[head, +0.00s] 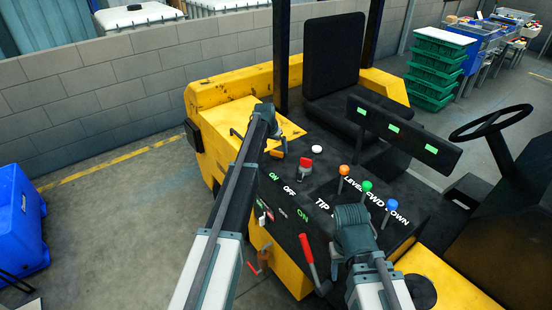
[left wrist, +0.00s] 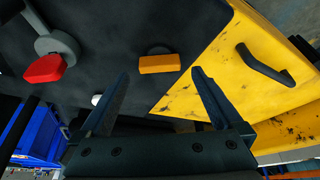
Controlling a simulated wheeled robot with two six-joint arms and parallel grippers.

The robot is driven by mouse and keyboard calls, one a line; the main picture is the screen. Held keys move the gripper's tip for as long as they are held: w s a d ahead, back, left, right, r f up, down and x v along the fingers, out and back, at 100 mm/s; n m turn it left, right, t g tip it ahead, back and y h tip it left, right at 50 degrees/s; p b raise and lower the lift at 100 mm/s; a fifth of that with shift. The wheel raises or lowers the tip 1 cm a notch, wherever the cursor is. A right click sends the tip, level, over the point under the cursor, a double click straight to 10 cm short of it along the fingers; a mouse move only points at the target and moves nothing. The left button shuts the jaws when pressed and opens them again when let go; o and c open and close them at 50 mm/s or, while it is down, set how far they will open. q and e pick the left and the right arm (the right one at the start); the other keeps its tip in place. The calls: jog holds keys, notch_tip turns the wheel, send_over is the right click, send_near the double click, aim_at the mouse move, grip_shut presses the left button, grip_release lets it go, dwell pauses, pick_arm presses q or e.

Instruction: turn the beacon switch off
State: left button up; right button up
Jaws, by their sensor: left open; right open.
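An orange rotary switch (left wrist: 160,63) on a dark round base sits on the black panel in the left wrist view, ahead of the space between my left fingertips. No label reading beacon is legible, so I cannot confirm which switch is the beacon's. A red knob (head: 305,163) stands on the panel near ON and OFF lettering; it also shows on a grey base in the left wrist view (left wrist: 45,68). My left gripper (head: 283,144) is open and empty above the panel, apart from the orange switch. My right gripper (head: 350,218) is over the panel's front, its fingertips unclear.
A white button (head: 316,149) sits beside the red knob. Orange, green and blue-topped levers (head: 366,187) rise at the right of the panel. A red-handled lever (head: 307,250) stands at the front. The seat (head: 334,55) and steering wheel (head: 490,123) lie farther back and right.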

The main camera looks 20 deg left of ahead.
aim_at(276, 152)
pick_arm(q)
jog(key=b+x, duration=0.2)
jog(key=x, duration=0.1)
jog(key=shift+f, duration=0.15)
pick_arm(e)
notch_tip(276, 152, down, 3)
jog(key=shift+r, duration=0.1)
pick_arm(q)
jog(key=c, duration=1.3)
